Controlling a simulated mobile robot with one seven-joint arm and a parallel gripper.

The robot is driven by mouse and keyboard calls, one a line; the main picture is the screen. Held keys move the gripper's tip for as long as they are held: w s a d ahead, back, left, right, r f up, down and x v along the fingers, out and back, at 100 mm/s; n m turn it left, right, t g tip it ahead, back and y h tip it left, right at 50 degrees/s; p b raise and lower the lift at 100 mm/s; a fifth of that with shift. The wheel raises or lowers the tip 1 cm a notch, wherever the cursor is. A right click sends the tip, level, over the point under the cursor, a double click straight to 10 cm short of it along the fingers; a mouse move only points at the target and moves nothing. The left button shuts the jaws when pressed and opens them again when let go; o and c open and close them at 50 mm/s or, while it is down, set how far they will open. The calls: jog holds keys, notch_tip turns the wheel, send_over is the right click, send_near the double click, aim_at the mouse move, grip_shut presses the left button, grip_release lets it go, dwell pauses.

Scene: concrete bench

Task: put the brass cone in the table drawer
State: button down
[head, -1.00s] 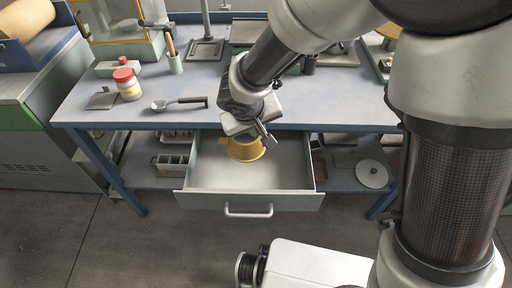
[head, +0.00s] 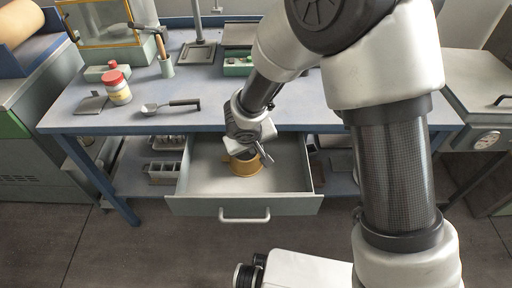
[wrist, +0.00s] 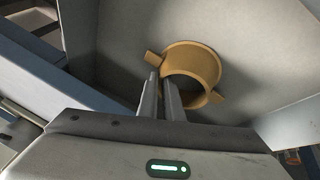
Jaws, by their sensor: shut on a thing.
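The brass cone (head: 245,165) is a yellow-brown hollow ring-like piece with small side tabs. It is inside the open table drawer (head: 193,206), near the drawer's middle, partly hidden by my gripper (head: 262,157) in the head view. In the wrist view the cone (wrist: 193,62) shows its open ring against the grey drawer floor (wrist: 245,45). My gripper's fingers (wrist: 161,97) are shut on the cone's near-left wall. Whether the cone touches the drawer floor is hard to tell.
The blue bench top (head: 300,115) lies above the drawer. A grey divided bin (head: 163,172) sits on the lower shelf. The drawer floor around the cone is clear.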

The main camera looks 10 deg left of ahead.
jog(key=shift+f+b, duration=0.15)
jog(key=shift+b, duration=0.2)
jog(key=c, duration=1.9)
grip_release()
